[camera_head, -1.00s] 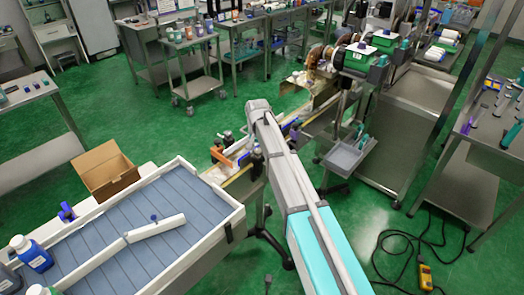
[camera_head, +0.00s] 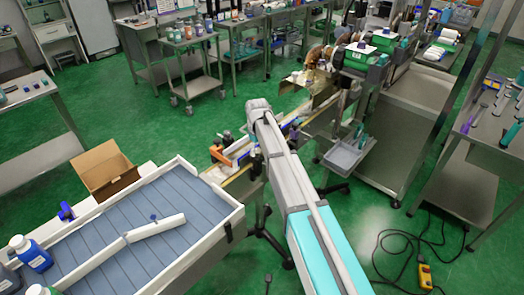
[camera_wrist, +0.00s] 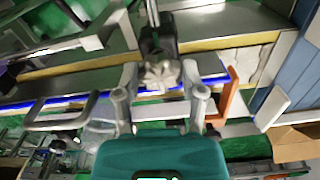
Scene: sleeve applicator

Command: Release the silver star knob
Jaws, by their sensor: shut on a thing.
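The silver star knob (camera_wrist: 160,76) shows in the upper middle of the wrist view, in front of a dark clamp block (camera_wrist: 157,38) on an upright metal post. My gripper (camera_wrist: 160,84) has one finger on each side of the knob and is shut on it. In the head view my arm reaches out to the conveyor's side, and the arm hides the gripper and the knob there.
The conveyor rail (camera_wrist: 60,102) with a blue strip runs behind the knob. An orange bracket (camera_wrist: 226,100) stands close to the right finger. A grey tray (camera_head: 347,155) hangs right of my arm. A blue-grey accumulation table (camera_head: 120,235) lies at front left.

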